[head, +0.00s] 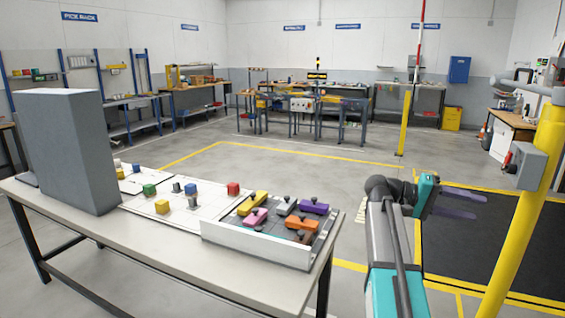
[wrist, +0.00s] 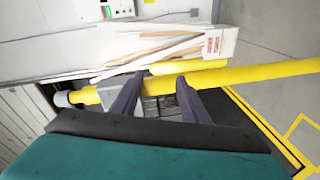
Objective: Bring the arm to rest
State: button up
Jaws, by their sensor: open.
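My gripper (head: 460,202) shows at the right of the head view, at the end of my teal and grey arm. It is raised in the air to the right of the table and points right. Its two dark fingers are apart with nothing between them. In the wrist view my gripper (wrist: 158,95) also shows open and empty. A yellow post (wrist: 225,78) and a grey box on it appear beyond the fingertips; I cannot tell the distance.
The table (head: 165,262) at left holds a tall grey block (head: 68,150), small coloured cubes and a white-edged tray (head: 255,244) of knobbed pieces. A yellow post (head: 520,220) with a grey box (head: 531,166) stands right of my gripper. Open floor lies behind.

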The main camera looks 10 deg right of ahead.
jog(key=w+a+f+n+t+y, duration=0.1)
jog(key=a+f+n+t+y, duration=0.35)
jog(key=f, duration=1.05)
jog(key=w+a+f+n+g+h+p, duration=0.1)
jog(key=a+f, duration=0.6)
jog(key=f, duration=0.8)
jog(key=a+f+n+t+y, duration=0.25)
jog(key=a+f, duration=0.35)
jog(key=f, duration=0.9)
jog(key=s+a+f+g+y+p, duration=0.1)
jog(key=s+a+f+g+y, duration=0.2)
jog(key=s+a+f, duration=2.2)
jog(key=a+y, duration=0.4)
jog(key=y, duration=0.1)
jog(key=shift+s+a+f+n+y, duration=0.15)
jog(key=shift+s+f+n+y, duration=0.15)
jog(key=shift+s+f+n, duration=0.1)
jog(key=shift+r, duration=0.1)
